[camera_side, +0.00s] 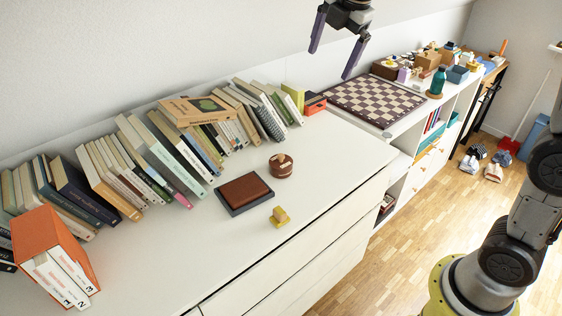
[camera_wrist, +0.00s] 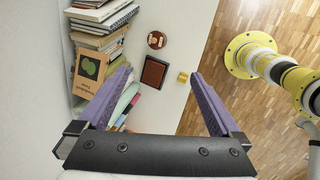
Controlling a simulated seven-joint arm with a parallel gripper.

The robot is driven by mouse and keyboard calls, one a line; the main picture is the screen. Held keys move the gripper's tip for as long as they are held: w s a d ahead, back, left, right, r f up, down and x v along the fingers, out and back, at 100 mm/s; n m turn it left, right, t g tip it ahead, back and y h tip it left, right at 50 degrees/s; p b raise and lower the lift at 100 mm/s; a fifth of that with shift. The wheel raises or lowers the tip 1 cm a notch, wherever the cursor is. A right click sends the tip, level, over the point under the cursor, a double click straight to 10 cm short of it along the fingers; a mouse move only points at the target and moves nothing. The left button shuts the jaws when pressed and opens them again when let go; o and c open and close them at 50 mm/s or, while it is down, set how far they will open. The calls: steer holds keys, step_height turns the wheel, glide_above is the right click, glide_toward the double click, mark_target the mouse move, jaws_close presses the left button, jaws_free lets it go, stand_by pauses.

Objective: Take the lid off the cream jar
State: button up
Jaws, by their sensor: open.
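The jar (camera_side: 281,170) is a small round brown pot with a pale band, standing upright on the white cabinet top. Its brown lid (camera_side: 281,159) is on it and has a small raised part on top. The lid also shows from above in the wrist view (camera_wrist: 156,40). My gripper (camera_side: 331,63) is open and empty, high above the cabinet top and well apart from the jar. In the wrist view my purple fingers (camera_wrist: 161,73) are spread wide, with the jar beyond their tips.
A brown pad on a dark base (camera_side: 244,193) and a small yellow block (camera_side: 279,216) lie near the jar. A row of books (camera_side: 165,155) lines the wall, with an orange box file (camera_side: 50,245) at left. A chessboard (camera_side: 375,98) is at the back right.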

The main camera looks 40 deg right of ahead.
steer(key=w+f+n+g, duration=0.1)
steer(key=w+f+n, duration=0.2)
steer(key=w+f, duration=0.55)
steer(key=g, duration=0.2)
glide_above(281, 155)
steer(key=a, duration=0.1)
steer(key=shift+h, duration=0.3)
step_height(281, 155, down, 21)
steer(key=shift+s+f, duration=0.1)
steer(key=shift+s, duration=0.05)
steer(key=shift+d+f, duration=0.2)
steer(key=shift+f, duration=1.2)
steer(key=shift+d+f, duration=0.15)
steer(key=shift+f, duration=1.25)
steer(key=shift+c, duration=0.2)
steer(key=c, duration=0.9)
